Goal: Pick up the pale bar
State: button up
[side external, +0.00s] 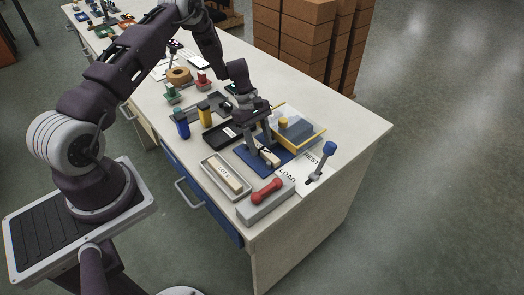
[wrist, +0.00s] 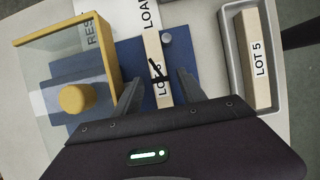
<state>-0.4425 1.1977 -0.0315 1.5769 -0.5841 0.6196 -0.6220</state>
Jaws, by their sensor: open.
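A pale bar (wrist: 153,50) with a partly hidden "LO" label lies on a blue mat (wrist: 130,54). A black mark or small dark part crosses its face. It also shows under the fingers in the side view (side external: 269,157). My gripper (wrist: 158,78) is open, with one finger on each side of this bar and a visible gap to each. In the side view my gripper (side external: 259,149) is low over the mat. A second pale bar (wrist: 257,60), labelled "LOT 5", lies in a grey tray (wrist: 230,40) to the right. The near end of the first bar is hidden by my gripper.
A yellow-framed clear box (wrist: 112,52) with a yellow knob (wrist: 77,97) stands close to the left finger. A blue-knobbed lever (side external: 330,148) stands by the "REST" and "LOAD" plate. A red-handled grey block (side external: 266,191) sits at the front edge. Blue (side external: 182,125) and yellow (side external: 205,114) pieces stand behind.

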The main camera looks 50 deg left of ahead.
jog(key=shift+d+f, duration=0.1)
jog(key=shift+f, duration=0.1)
grip_shut()
